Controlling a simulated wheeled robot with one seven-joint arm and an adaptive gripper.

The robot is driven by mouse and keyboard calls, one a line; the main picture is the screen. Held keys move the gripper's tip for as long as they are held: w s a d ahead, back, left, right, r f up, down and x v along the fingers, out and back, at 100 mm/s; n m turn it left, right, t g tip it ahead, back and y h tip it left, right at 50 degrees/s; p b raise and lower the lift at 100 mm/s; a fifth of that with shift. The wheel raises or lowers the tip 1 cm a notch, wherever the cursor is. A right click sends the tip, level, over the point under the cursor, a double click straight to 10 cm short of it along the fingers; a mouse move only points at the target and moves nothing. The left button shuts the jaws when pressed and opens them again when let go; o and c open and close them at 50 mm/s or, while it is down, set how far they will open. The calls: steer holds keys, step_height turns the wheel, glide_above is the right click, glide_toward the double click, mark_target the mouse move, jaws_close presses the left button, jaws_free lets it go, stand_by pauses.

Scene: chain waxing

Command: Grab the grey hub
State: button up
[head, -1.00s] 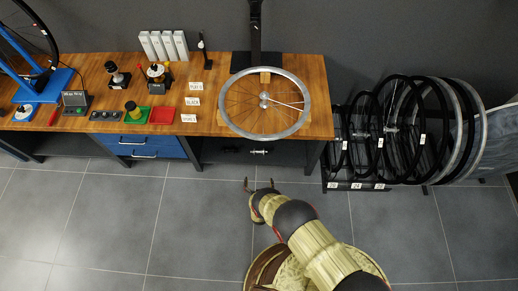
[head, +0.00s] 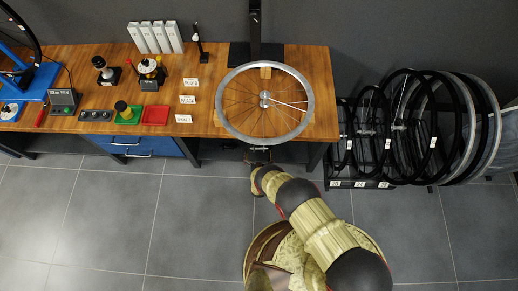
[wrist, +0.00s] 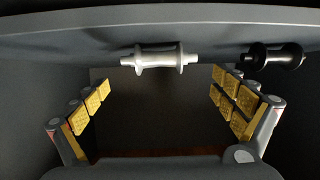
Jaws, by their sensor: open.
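The grey hub (wrist: 158,58) shows in the wrist view, a light spool shape with flanges, lying crosswise just beyond my fingers and a little left of centre. A black hub (wrist: 272,57) lies to its right. My gripper (wrist: 162,98) is open and empty, with its yellow-padded fingers spread left and right. The grey hub is ahead of the gap between them, not between the pads. In the head view my gripper (head: 259,160) is at the front edge of the workbench, below the wheel. The hub is mostly hidden there by the bench edge and my gripper.
The wooden workbench (head: 215,125) overhangs the area by my gripper. A spoked wheel (head: 228,118) lies on it, and blue drawers (head: 140,146) are to the left. A rack of several wheels (head: 358,184) stands at the right. The grey floor (head: 110,220) in front is clear.

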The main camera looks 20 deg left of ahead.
mark_target(259, 148)
steer(key=b+x, duration=0.2)
steer(key=x, duration=0.1)
steer(key=shift+w+f, duration=0.25)
steer(key=shift+w, duration=0.05)
steer(key=shift+w+a+f, duration=0.1)
steer(key=shift+w+a, duration=0.05)
steer(key=shift+w, duration=0.25)
steer(key=shift+c, duration=0.8)
steer(key=c, duration=1.1)
steer(key=shift+r, duration=0.2)
steer(key=shift+c, duration=0.4)
